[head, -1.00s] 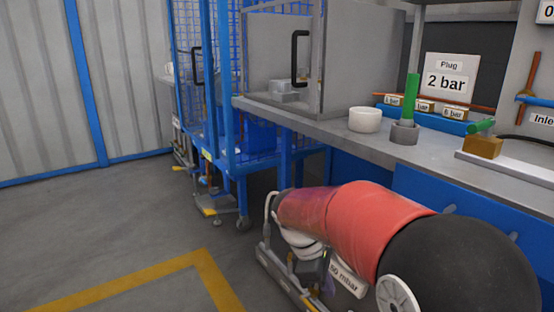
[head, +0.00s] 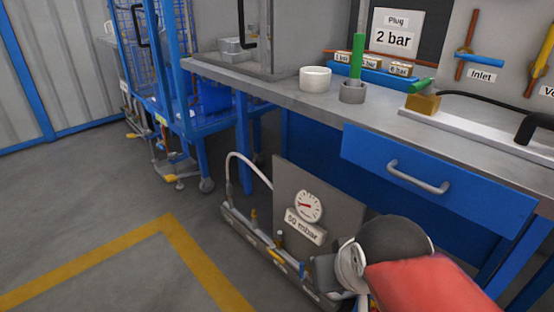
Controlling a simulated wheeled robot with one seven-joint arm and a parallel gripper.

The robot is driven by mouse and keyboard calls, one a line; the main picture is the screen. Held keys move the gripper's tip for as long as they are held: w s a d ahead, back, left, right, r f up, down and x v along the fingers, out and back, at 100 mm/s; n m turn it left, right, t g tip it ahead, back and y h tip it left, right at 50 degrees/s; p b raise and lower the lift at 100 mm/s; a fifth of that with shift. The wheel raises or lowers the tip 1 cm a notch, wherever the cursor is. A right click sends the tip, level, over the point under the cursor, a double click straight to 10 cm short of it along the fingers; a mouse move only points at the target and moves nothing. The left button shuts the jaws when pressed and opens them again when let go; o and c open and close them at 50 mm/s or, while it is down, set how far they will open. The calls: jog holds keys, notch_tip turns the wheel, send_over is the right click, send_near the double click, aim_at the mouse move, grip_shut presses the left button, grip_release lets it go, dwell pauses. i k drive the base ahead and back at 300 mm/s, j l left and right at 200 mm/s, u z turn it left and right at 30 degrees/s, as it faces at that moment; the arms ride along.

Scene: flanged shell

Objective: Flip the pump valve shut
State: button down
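The pump unit (head: 276,258) stands on the floor below the bench, on a low grey frame. Its upright grey panel (head: 290,190) carries a round gauge (head: 308,206) with a red needle and a "50 mbar" label (head: 304,226). A small brass-coloured fitting (head: 253,216) and a small yellow handle (head: 279,254) show low on the unit. I cannot tell which is the pump valve or how its lever is turned. My red and black arm covers the unit's right end.
The grey bench (head: 300,95) with a blue drawer (head: 430,185) stands behind the pump. A white cup (head: 315,79) and a green rod in a grey holder (head: 352,93) are on it. Blue trolleys (head: 190,120) stand left. The floor (head: 90,210) with yellow lines is clear.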

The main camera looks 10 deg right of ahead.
aim_at(303, 275)
jog(key=k+j, duration=0.1)
jog(key=k, duration=0.9)
